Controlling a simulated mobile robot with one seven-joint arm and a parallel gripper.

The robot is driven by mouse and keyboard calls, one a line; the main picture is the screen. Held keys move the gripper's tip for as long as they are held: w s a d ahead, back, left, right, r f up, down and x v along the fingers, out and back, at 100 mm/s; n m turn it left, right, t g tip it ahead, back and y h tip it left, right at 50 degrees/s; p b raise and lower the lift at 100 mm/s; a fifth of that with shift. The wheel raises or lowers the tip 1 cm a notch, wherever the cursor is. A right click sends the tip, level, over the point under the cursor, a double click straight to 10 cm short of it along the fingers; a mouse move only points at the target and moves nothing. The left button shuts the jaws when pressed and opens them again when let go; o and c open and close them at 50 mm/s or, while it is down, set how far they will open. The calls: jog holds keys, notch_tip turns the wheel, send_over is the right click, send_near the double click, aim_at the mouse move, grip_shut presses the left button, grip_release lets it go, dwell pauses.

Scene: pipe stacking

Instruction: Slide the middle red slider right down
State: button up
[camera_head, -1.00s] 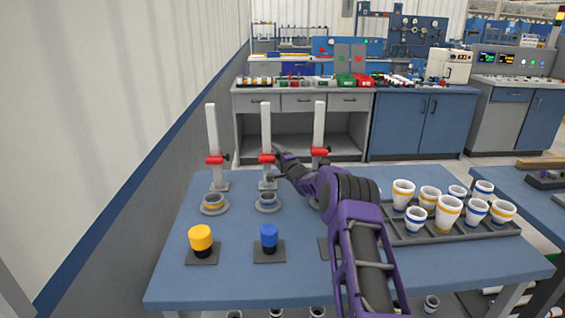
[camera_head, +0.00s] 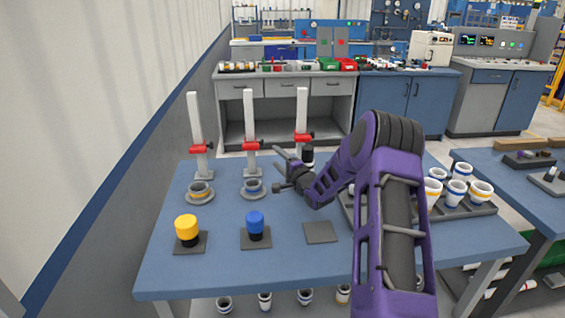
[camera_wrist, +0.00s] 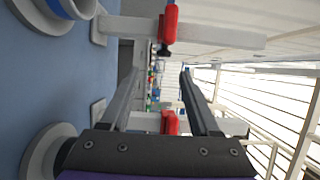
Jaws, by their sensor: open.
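The middle red slider (camera_head: 251,145) sits low to mid-height on its upright white post (camera_head: 250,112), level with the left red slider (camera_head: 197,149). The right red slider (camera_head: 302,138) is on the post to its right. My gripper (camera_head: 277,169) is open and empty, lower than the sliders, to the right of the middle post and apart from it. In the wrist view, turned sideways, the middle slider (camera_wrist: 168,25) appears above and outside my fingers (camera_wrist: 160,78). The right slider (camera_wrist: 171,122) shows between them in the picture, partly hidden by the gripper body.
A white cup with a blue band (camera_head: 252,186) stands before the middle post. Yellow (camera_head: 186,227) and blue (camera_head: 255,221) capped pieces stand on dark pads, with an empty pad (camera_head: 320,233) beside them. Several cups stand in a tray (camera_head: 470,211) at right, partly behind my arm.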

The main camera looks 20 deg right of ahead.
jog(key=shift+s+d, duration=0.15)
jog(key=shift+s, duration=0.55)
jog(key=shift+s+d, duration=0.1)
jog(key=shift+s, duration=0.6)
